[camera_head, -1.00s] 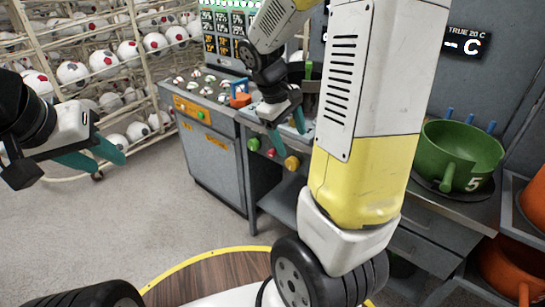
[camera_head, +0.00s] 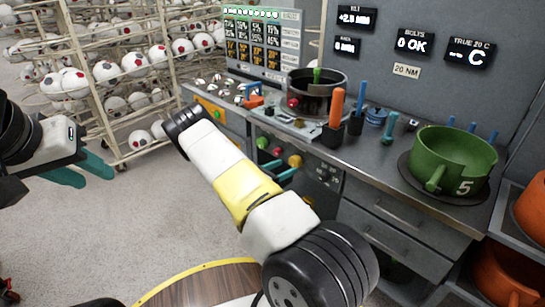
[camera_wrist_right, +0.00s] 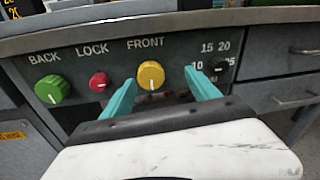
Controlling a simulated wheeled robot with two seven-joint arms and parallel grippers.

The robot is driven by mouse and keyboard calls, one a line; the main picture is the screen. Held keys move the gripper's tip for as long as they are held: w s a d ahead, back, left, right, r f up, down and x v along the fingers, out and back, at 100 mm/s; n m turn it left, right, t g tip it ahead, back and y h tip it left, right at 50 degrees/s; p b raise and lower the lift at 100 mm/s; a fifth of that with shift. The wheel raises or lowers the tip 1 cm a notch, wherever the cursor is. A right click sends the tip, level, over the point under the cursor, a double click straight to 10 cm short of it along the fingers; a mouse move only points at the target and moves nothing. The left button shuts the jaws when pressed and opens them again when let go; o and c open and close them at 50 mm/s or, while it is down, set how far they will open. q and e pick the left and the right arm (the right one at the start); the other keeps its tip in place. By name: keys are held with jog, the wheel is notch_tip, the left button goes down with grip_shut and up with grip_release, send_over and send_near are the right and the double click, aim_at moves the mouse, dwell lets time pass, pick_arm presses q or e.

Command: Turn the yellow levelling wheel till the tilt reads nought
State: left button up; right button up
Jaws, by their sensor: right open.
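The yellow wheel (camera_wrist_right: 150,76), a round knob under the word FRONT, is on the bench's front panel; it also shows in the head view (camera_head: 295,160). My right gripper (camera_wrist_right: 162,88) is open, its teal fingers pointing at the panel. The knob shows between the fingertips, nearer the left one; I cannot tell whether they touch it. In the head view my right gripper (camera_head: 285,172) is partly hidden by my arm. The small upper wall display (camera_head: 357,18) appears to read +2.9 MM. My left gripper (camera_head: 90,170) is open and empty, away from the bench.
A green knob (camera_wrist_right: 52,89) marked BACK and a red knob (camera_wrist_right: 99,82) marked LOCK sit left of the yellow one. A small black dial (camera_wrist_right: 219,66) is close right. Above stand a dark round pot (camera_head: 330,95) and upright tools. A green bowl (camera_head: 455,160) stands right.

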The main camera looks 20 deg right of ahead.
aim_at(293, 164)
jog(key=w+d, duration=0.1)
jog(key=d, duration=0.1)
jog(key=w+d+f+n+t, duration=0.1)
jog(key=d, duration=0.1)
jog(key=w+d+f+n+t, duration=0.1)
jog(key=d, duration=0.1)
jog(key=shift+w+f, duration=0.2)
jog(key=shift+w, duration=0.2)
jog(key=c, duration=1.4)
